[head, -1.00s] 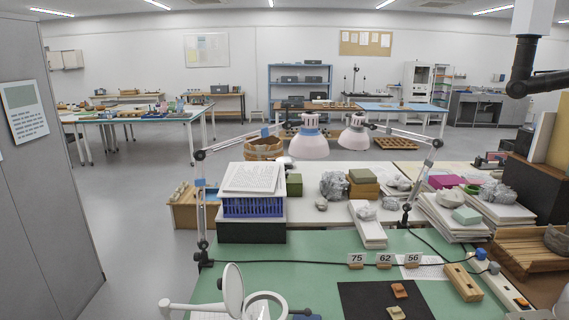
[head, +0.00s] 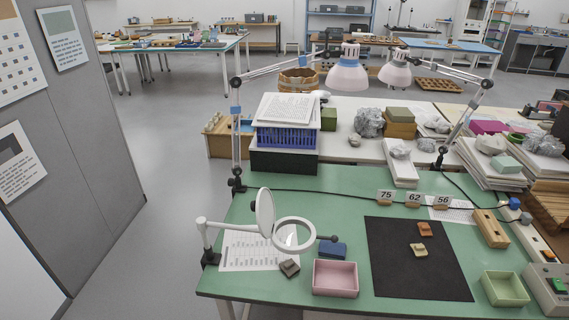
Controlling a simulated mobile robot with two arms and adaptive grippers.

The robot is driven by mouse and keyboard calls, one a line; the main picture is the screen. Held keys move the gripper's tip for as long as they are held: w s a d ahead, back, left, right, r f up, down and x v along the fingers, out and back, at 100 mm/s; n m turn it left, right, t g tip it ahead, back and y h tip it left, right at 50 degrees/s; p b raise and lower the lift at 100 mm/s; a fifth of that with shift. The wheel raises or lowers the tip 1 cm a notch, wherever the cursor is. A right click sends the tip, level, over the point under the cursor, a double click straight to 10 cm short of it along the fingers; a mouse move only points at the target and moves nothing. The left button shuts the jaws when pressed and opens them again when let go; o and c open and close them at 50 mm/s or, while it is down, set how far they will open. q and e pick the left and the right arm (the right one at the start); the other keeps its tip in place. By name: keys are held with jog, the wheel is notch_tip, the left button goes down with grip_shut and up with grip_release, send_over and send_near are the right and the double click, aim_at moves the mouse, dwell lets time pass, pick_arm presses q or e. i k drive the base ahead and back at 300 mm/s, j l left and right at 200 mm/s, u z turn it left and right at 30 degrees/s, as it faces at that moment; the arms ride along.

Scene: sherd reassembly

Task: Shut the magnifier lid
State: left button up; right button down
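The magnifier (head: 294,235) is a white ring lens on a white arm clamped at the left front edge of the green table. Its round lid (head: 265,212) stands open, raised upright at the left side of the ring. A dark knob shows at the ring's right side. Neither of my grippers is in the head view.
A printed sheet (head: 248,252) and a grey-brown sherd (head: 289,268) lie below the magnifier. A pink tray (head: 335,279), a blue block (head: 332,249) and a black mat (head: 415,284) with two small sherds are to the right. A lamp (head: 347,74) hangs over the table's far side.

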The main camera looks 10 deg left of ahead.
aim_at(264, 205)
jog(key=i+j+z, duration=0.1)
jog(key=j+z, duration=0.25)
jog(key=j, duration=0.4)
jog(key=j+z, duration=0.3)
jog(key=j, duration=0.45)
jog(key=k+j+z, duration=0.1)
jog(key=j+z, duration=0.25)
jog(key=j, duration=0.4)
